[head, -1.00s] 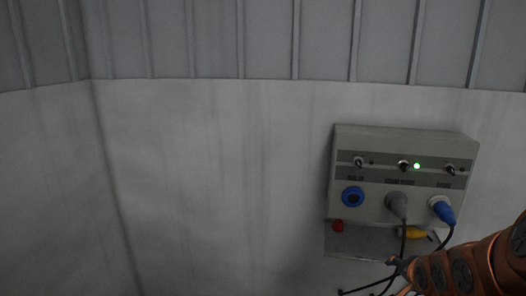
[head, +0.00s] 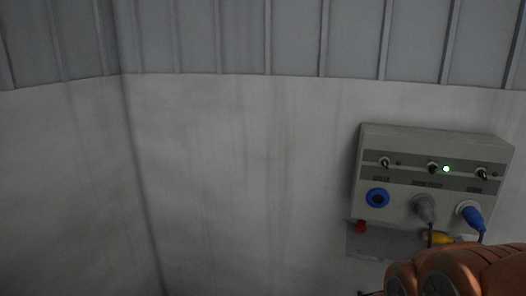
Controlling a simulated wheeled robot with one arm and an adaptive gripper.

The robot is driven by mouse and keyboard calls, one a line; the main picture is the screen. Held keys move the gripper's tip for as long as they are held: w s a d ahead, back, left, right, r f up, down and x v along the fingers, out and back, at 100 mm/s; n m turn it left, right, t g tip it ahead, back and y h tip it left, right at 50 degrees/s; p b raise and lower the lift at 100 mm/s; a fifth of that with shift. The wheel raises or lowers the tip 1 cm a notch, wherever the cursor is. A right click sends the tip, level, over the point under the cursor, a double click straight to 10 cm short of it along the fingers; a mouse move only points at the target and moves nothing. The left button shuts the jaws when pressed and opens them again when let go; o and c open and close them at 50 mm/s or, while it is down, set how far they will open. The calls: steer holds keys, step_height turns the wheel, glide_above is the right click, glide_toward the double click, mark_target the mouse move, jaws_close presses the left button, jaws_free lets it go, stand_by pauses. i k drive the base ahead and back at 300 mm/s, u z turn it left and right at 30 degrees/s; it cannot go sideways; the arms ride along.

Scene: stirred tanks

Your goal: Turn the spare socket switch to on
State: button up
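A grey socket box (head: 492,146) is fixed to the pale wall at the right of the head view. Its dark strip carries a left switch (head: 384,162), a middle switch (head: 433,167) and a right switch (head: 481,173). A green light (head: 446,168) glows beside the middle switch; no lit lamp shows by the other two. Below the left switch is an empty blue socket (head: 377,198). A grey plug (head: 424,208) sits under the middle switch and a blue plug (head: 470,217) under the right one. The labels are too small to read. My gripper is not in view.
My orange arm covers the bottom right corner, below the box. A red item (head: 361,226) and a yellow item (head: 438,237) are on a grey plate (head: 385,240) under the box. Cables hang from the plugs. The wall (head: 230,180) left of the box is bare.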

mark_target(481, 173)
steer(key=z, duration=0.05)
steer(key=k, duration=0.2)
steer(key=z, duration=1.1)
